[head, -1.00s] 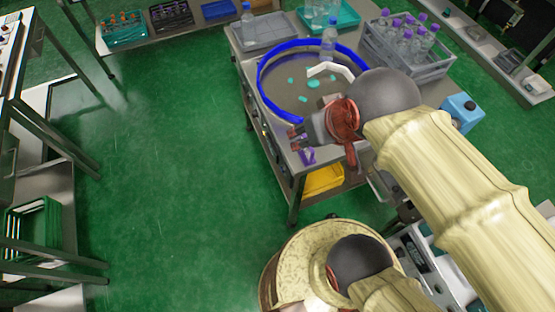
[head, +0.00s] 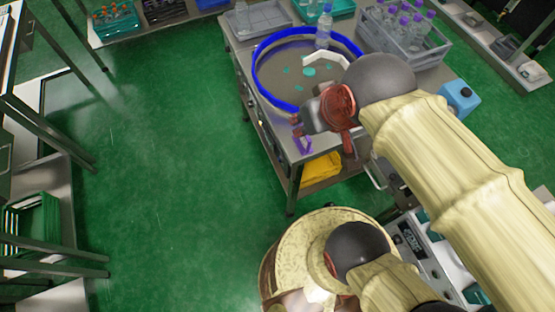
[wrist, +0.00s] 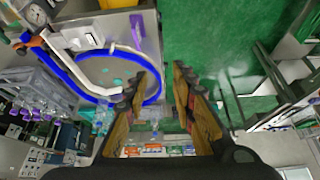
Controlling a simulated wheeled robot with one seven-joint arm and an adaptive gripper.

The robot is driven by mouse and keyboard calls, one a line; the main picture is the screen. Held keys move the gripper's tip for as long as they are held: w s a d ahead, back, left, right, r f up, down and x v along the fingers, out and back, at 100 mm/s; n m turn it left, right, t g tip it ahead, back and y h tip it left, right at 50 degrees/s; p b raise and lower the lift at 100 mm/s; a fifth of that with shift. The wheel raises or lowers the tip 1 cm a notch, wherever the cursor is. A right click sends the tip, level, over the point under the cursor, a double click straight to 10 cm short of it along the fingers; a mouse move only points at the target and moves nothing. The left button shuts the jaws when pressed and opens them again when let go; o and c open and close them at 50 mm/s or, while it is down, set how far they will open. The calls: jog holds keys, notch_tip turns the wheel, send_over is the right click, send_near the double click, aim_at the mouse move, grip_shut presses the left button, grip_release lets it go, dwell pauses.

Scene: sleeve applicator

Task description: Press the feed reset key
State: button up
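I cannot make out the feed reset key for certain in either view. The workstation table (head: 318,138) carries a round dish with a blue rim (head: 257,85), and small controls sit along its side, too small to read. In the wrist view, the blue rim (wrist: 83,84) and a white box with a panel (wrist: 82,38) lie left of my gripper. My gripper (wrist: 164,76) has its two fingers apart, with nothing between them. In the head view, my gripper (head: 302,122) is over the table's near corner, beside the dish; its wrist hides part of the table.
A grey crate of purple-capped bottles (head: 400,45) and a clear bottle (head: 324,27) stand behind the dish. A blue container (head: 459,97) is at right. A yellow bin (head: 321,169) sits on the lower shelf. Green floor (head: 170,150) is open at left.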

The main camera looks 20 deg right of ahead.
grip_shut()
dwell(1.4)
